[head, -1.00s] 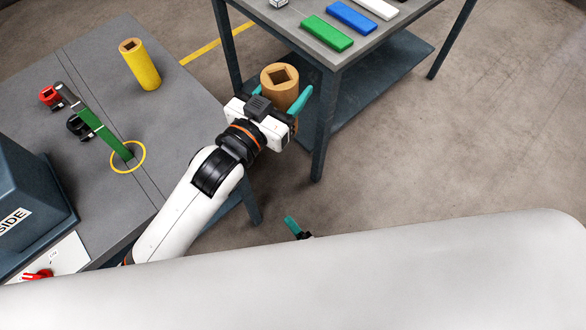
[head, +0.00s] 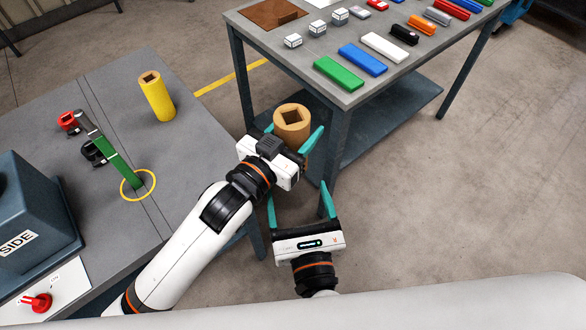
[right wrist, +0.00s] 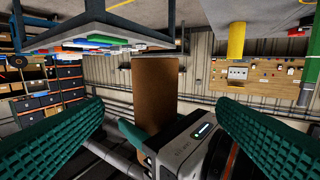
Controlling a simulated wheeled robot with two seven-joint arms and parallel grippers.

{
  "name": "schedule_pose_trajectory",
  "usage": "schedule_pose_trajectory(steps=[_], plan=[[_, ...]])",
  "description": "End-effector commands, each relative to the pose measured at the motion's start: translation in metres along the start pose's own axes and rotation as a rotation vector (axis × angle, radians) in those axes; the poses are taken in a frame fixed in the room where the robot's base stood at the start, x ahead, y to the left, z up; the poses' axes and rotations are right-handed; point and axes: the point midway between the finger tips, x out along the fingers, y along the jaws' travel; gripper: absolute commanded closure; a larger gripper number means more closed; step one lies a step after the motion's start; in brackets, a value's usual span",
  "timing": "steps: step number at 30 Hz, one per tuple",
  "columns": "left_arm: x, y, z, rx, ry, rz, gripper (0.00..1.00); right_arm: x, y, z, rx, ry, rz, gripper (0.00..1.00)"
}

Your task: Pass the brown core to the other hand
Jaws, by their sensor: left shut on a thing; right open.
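The brown core (head: 292,119) is an upright cylinder with a square hole in its top. My left gripper (head: 294,142) is shut around it and holds it in the air between the two tables; the gripper hides part of its lower side. My right gripper (head: 298,194) is open and empty, just below the left gripper in the head view, its teal fingers pointing toward the core without touching it. In the right wrist view the brown core (right wrist: 155,90) stands between and beyond the open right fingers, with a left gripper finger (right wrist: 138,138) across its lower part.
The left table holds a yellow cylinder (head: 156,97), a green bar (head: 121,162) in a yellow ring, a dark box (head: 30,215) and a red switch (head: 37,303). The back table (head: 318,88) carries coloured blocks and white cubes. Open floor lies to the right.

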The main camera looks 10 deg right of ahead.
Motion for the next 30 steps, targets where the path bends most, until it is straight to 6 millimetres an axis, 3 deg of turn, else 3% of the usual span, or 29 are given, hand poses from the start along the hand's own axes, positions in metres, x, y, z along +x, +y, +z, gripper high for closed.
schedule_pose_trajectory(steps=[9, 15, 28, 30], plan=[[0.000, 0.000, 0.001, 0.000, -0.003, 0.000, 0.77, 0.062, 0.000, -0.001, -0.004, 0.005, 0.000, 0.19], [0.000, 0.000, 0.001, 0.000, -0.003, 0.000, 0.77, 0.087, 0.000, 0.000, -0.005, 0.002, -0.001, 0.19], [0.000, 0.000, 0.001, 0.000, -0.003, 0.000, 0.77, 0.096, 0.000, 0.000, -0.005, 0.000, -0.001, 0.19], [0.000, 0.000, 0.001, 0.000, -0.003, 0.000, 0.77, 0.095, 0.000, 0.000, -0.005, 0.000, -0.001, 0.31]])
